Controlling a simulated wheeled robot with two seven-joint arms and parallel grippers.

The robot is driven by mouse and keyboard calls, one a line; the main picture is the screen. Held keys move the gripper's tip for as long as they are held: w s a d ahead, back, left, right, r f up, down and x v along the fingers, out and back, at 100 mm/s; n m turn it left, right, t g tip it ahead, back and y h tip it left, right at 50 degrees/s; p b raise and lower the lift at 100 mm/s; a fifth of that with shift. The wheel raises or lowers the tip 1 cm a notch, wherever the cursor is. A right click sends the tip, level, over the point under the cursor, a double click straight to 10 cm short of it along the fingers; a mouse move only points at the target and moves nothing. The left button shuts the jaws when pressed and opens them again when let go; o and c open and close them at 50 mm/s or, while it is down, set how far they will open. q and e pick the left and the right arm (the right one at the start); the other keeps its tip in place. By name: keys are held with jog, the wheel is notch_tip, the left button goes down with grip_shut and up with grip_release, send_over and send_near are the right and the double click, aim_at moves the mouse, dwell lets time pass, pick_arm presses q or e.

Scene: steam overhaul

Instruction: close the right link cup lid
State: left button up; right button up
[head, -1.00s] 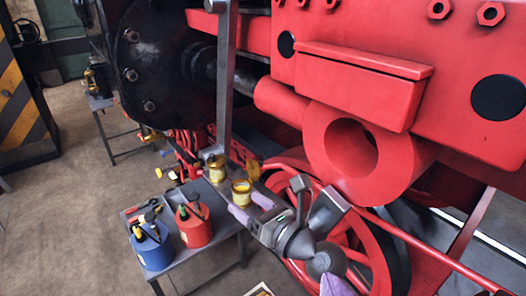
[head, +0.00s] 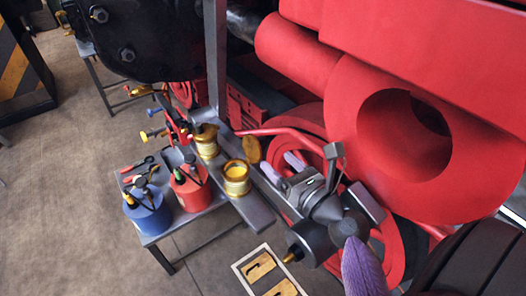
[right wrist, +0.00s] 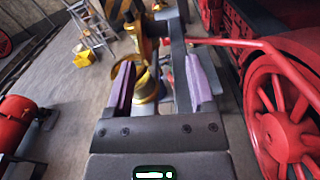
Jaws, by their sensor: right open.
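The right link cup (head: 237,180) is a brass cup with a pale band, upright on the grey link bar in the head view. Its top is open and shows yellow inside. Its round brass lid (head: 252,151) stands raised at the cup's far right side. My right gripper (head: 282,166), with purple fingers, is open and empty, to the right of the cup and lid and apart from them in the head view. In the right wrist view, brass of a cup (right wrist: 147,88) shows beyond and between the open fingers (right wrist: 160,82). My left gripper is out of view.
A second brass cup (head: 206,142) stands close to the left. A grey upright rod (head: 215,60) rises behind the cups. A red can (head: 189,188) and a blue can (head: 147,213) stand on a small table below. Red wheel and engine parts crowd the right.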

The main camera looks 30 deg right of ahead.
aim_at(256, 148)
jog(key=w, duration=0.4)
jog(key=w+p, duration=0.1)
jog(key=w, duration=0.1)
jog(key=shift+w+a+r, duration=0.1)
jog(key=shift+a+r, duration=0.15)
jog(key=shift+a, duration=0.05)
grip_shut()
